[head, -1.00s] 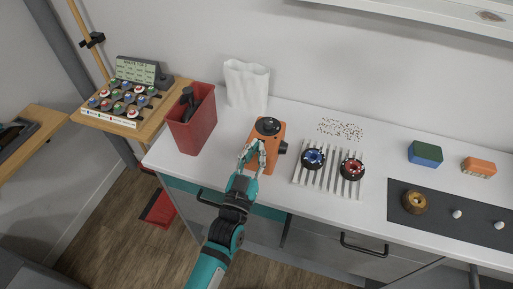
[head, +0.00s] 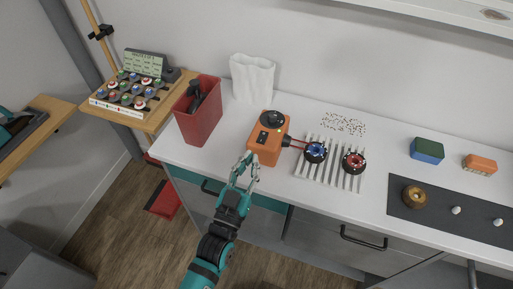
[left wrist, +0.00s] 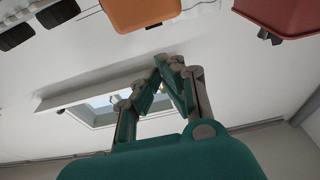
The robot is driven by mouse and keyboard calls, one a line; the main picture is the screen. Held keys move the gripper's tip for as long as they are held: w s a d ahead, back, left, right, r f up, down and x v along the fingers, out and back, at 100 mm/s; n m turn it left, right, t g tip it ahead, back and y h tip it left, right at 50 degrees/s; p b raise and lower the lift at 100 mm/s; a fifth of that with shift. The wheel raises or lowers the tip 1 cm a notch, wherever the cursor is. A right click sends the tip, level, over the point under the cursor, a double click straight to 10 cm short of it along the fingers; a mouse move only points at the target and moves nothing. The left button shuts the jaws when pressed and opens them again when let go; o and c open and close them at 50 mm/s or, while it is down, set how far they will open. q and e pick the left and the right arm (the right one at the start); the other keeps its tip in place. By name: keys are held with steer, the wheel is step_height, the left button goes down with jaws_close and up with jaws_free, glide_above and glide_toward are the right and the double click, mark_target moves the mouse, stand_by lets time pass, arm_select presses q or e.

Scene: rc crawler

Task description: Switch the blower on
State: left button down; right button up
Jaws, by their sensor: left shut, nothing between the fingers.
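The orange blower (head: 265,152) stands on the white counter in the head view, with a round black part on top and a dark switch panel on its near face. Thin red streaks run from its right side to the blue-centred wheel (head: 315,153). My left gripper (head: 245,168) is shut and empty, just in front of the blower's lower left; I cannot tell the exact gap. In the left wrist view the fingertips (left wrist: 169,62) meet, and the blower (left wrist: 142,12) shows apart from them at the top edge. My right gripper is not in view.
A red bin (head: 198,122) stands left of the blower, a white bag (head: 252,80) behind it. A red-centred wheel (head: 355,162) sits beside the blue one on a slatted rack (head: 330,182). Small brown bits (head: 344,124) lie behind the rack. The counter's front edge is near my gripper.

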arm_select(q)
steer(key=v, duration=0.2)
steer(key=shift+s+f, duration=0.2)
steer(key=shift+s, duration=0.15)
